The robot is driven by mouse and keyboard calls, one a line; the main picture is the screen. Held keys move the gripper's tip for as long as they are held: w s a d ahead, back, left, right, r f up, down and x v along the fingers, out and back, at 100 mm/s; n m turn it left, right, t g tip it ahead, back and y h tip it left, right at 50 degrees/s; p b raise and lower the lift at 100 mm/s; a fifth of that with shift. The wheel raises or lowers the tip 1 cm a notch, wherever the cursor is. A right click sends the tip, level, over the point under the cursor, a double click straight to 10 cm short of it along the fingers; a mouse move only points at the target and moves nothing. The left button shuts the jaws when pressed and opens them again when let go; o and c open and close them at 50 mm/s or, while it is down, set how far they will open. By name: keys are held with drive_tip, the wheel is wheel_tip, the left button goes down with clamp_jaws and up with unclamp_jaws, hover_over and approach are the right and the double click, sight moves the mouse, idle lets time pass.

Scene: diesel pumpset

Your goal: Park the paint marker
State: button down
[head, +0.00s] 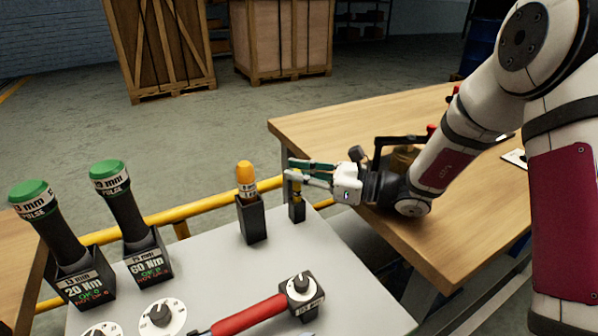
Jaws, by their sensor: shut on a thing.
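My gripper (293,171) reaches in from the right over the back right part of the grey tray top. It is shut on the paint marker (297,187), a slim yellow and dark stick that shows just below the fingers. The marker stands roughly upright, with its lower end at the mouth of a small black holder (297,211). I cannot tell how deep it sits in the holder. The fingers hide the marker's upper part.
An orange-capped tool (246,178) stands in a black holder close to the left. Two green-capped wrenches (107,175) (29,195) stand in labelled holders farther left. A red-handled wrench (250,314) lies in front. A wooden bench (330,122) and yellow rail (205,206) lie behind.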

drive_tip(key=shift+f, duration=0.45)
drive_tip(key=c, duration=1.5)
unclamp_jaws()
drive_tip(key=v, duration=1.2)
